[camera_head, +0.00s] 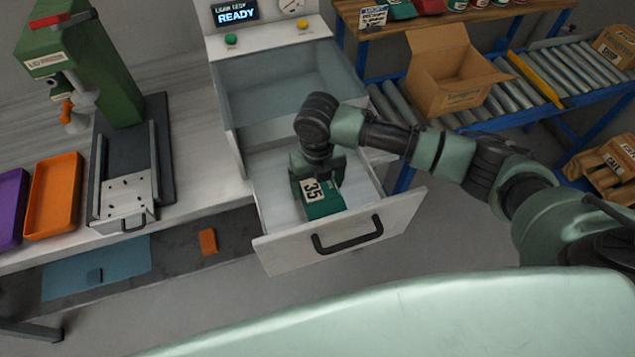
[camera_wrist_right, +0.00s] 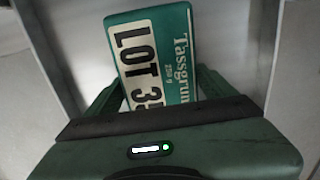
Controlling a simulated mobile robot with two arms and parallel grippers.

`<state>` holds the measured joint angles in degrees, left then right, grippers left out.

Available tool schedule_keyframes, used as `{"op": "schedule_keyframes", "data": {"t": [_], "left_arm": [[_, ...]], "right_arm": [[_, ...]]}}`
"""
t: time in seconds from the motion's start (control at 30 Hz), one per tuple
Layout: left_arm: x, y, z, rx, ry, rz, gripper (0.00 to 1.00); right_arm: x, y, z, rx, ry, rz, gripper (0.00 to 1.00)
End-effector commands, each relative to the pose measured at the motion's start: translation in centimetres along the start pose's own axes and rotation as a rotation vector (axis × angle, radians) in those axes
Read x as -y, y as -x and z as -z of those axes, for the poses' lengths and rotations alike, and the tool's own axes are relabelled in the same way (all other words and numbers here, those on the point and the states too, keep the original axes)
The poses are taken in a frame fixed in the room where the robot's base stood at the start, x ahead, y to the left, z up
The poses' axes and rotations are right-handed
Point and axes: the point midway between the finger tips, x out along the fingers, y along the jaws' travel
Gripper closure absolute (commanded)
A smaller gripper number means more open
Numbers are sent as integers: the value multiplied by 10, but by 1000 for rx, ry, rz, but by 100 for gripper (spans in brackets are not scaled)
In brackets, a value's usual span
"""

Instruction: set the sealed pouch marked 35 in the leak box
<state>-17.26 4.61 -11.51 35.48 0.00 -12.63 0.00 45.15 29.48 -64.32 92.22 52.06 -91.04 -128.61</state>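The leak box is the white machine (camera_head: 288,40) with a lit READY screen. Its front drawer (camera_head: 395,212) is pulled out. The green pouch (camera_head: 325,205) with a pale label reading 35 is inside the drawer. In the right wrist view the pouch (camera_wrist_right: 150,55) shows LOT 35, slightly tilted. My right gripper (camera_head: 318,180) reaches down into the drawer, with one finger at each side of the pouch. The fingers look close against its edges, but whether they press on it is unclear. The pouch's near end is hidden by the gripper body. My left gripper is not in view.
A black handle (camera_head: 347,235) is on the drawer front. A green press (camera_head: 85,65), an orange tray (camera_head: 54,195) and a purple tray (camera_head: 12,212) are on the left. An open cardboard box (camera_head: 445,75) stands on the roller conveyor (camera_head: 570,65) at right.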

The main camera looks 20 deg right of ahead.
Motion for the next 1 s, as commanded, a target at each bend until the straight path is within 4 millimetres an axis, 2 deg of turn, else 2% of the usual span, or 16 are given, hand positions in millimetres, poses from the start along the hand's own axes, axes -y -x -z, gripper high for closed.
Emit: {"op": "schedule_keyframes", "data": {"t": [0.37,0.47,0.8,1.0], "left_arm": [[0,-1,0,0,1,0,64],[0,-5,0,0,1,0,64],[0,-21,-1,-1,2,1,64],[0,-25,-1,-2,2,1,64]], "right_arm": [[0,6,0,1,1,-1,0],[0,19,-1,3,0,-2,0],[0,90,-1,4,0,-1,0],[0,116,0,0,0,0,0]]}}
